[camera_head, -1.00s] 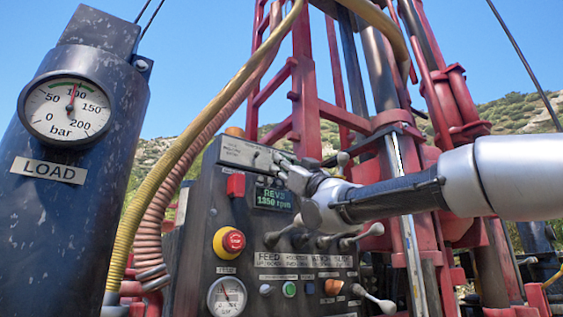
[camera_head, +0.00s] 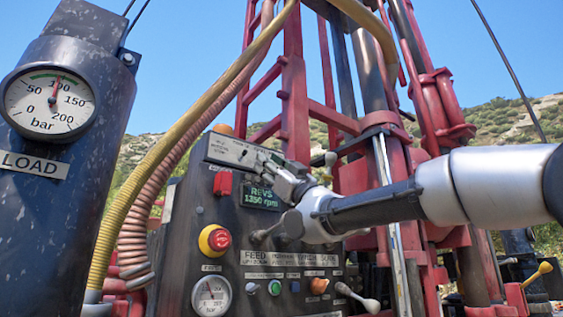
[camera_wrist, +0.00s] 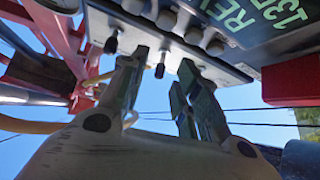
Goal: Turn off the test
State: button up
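The dark control panel (camera_head: 185,210) stands in the middle of the body view. A pale strip of switches (camera_head: 228,149) runs along its top edge; the label for the test is too small to read. My gripper (camera_head: 262,168) is in front of the strip's right part and hides some of it. In the wrist view, my gripper's fingers (camera_wrist: 164,67) are apart, close under the strip (camera_wrist: 222,66). A black-tipped toggle (camera_wrist: 160,71) shows between the fingertips. Another black-tipped toggle (camera_wrist: 111,45) stands left of the fingers. I cannot tell whether a finger touches either.
A green display (camera_head: 261,198) reads REVS 1350 rpm. Below are a red emergency stop (camera_head: 214,239), several levers, coloured buttons and a gauge (camera_head: 211,297). A red switch cover (camera_head: 222,183) sits at the left. Hoses (camera_head: 165,165) pass left of the panel; the red rig frame is behind.

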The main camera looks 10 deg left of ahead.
jog(key=s+d, duration=0.5)
jog(key=d, duration=0.6)
jog(key=shift+s+d+f, duration=0.15)
jog(key=shift+s+f, duration=0.1)
jog(key=w+a+r+n+g+h, duration=0.1)
jog(key=w+a+n+g+h, duration=0.3)
jog(key=a, duration=0.7)
jog(key=shift+w+a+r+n, duration=0.15)
jog(key=shift+w+r+n, duration=0.2)
jog(key=shift+w+n, duration=0.6)
jog(key=shift+s, duration=0.15)
